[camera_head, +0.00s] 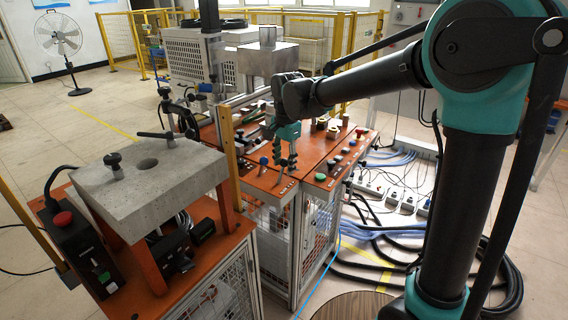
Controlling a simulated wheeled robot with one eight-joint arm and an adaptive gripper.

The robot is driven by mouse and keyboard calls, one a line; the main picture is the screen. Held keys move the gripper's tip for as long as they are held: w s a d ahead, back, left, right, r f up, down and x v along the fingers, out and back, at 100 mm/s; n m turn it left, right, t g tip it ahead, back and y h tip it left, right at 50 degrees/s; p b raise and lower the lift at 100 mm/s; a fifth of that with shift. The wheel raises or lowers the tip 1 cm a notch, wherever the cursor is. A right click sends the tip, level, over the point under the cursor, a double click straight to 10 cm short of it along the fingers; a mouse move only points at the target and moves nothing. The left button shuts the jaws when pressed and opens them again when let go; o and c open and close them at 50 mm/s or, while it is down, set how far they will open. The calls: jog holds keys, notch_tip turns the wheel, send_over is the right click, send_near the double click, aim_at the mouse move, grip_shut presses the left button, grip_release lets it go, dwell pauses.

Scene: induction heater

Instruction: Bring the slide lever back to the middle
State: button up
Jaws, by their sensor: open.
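My gripper (285,162), with a teal palm and dark fingers, hangs pointing down over the front of the orange-topped machine table (312,148). It is open, with nothing seen between its fingers. A black-knobbed lever (239,134) stands farther left, near the yellow post. I cannot tell for sure which of these is the slide lever. Contact between the gripper and either lever cannot be made out. The fingers and wrist hide part of the tabletop.
A grey block (150,182) on an orange stand is at front left, beside a control box with a red button (63,219). Push buttons (320,176) line the table's right part. A yellow post (227,150) rises left of the levers. Cables and power strips (390,195) cover the floor at right.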

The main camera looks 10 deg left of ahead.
aim_at(278, 181)
jog(key=shift+f, duration=0.15)
jog(key=shift+c, duration=0.4)
grip_shut()
jog(key=shift+s+a+r+t+h, duration=0.25)
jog(key=shift+s+t, duration=0.15)
jog(key=shift+t, duration=0.25)
jog(key=shift+s+a+r+t+h, duration=0.15)
jog(key=shift+s+t+h, duration=0.2)
jog(key=shift+t, duration=0.3)
jog(key=shift+s+a+r+t+h, duration=0.2)
jog(key=shift+s+t, duration=0.25)
jog(key=shift+t, duration=0.3)
jog(key=shift+s+a+f+t+h, duration=0.1)
jog(key=shift+s+t+h, duration=0.25)
jog(key=shift+t, duration=0.4)
